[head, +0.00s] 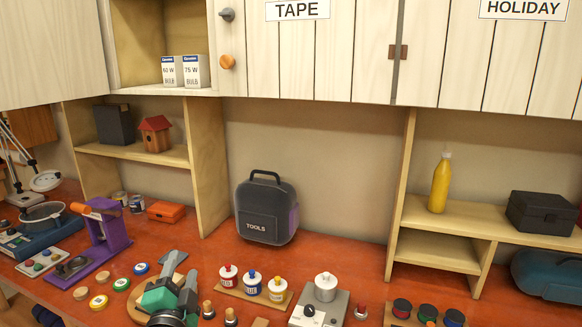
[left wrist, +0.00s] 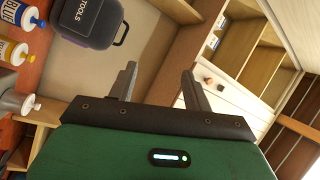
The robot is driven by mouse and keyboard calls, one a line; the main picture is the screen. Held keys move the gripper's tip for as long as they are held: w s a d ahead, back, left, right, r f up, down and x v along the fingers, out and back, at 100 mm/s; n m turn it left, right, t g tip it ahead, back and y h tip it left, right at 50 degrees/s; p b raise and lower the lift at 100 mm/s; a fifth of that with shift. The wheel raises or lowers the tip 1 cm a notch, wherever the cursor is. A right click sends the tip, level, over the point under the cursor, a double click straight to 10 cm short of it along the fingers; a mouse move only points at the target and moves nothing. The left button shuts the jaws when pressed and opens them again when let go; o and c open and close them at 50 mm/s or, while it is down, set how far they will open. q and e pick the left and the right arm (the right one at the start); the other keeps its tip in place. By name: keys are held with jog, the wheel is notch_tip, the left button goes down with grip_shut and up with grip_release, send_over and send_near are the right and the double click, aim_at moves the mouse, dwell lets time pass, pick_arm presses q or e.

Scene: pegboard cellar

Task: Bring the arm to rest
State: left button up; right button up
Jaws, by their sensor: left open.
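My left gripper (head: 177,284) shows at the bottom of the head view, above the red workbench (head: 360,262). Its two grey fingers stand apart with nothing between them. In the left wrist view the same gripper (left wrist: 160,82) is open and empty, with the shelves and wall beyond it. My right gripper is in neither view.
A purple stand (head: 103,236) is further left. A tools bag (head: 266,209) stands at the back; bench around it is clear.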

pick_arm(q)
jog(key=s+a+f+n+g, duration=0.1)
jog(key=s+f+n+g, duration=0.25)
jog(key=s+f, duration=0.4)
jog(key=s+a+f+n+g, duration=0.1)
jog(key=s+f+n+g, duration=0.3)
jog(key=f, duration=0.7)
jog(key=s+d+f+n+g+h, duration=0.1)
jog(key=s+f+g, duration=0.45)
jog(key=s, duration=0.55)
jog(key=s+d+f+n+g+h, duration=0.15)
jog(key=s+f+g, duration=0.35)
jog(key=s, duration=0.5)
notch_tip(320, 180, down, 32)
jog(key=s+a+f, duration=0.2)
jog(key=s+f, duration=0.7)
jog(key=s+a+f+g, duration=0.1)
jog(key=s+a+f, duration=0.1)
jog(key=s+f, duration=0.8)
jog(key=shift+s+a+y, duration=0.2)
jog(key=shift+s+y, duration=0.05)
jog(key=shift+y, duration=0.1)
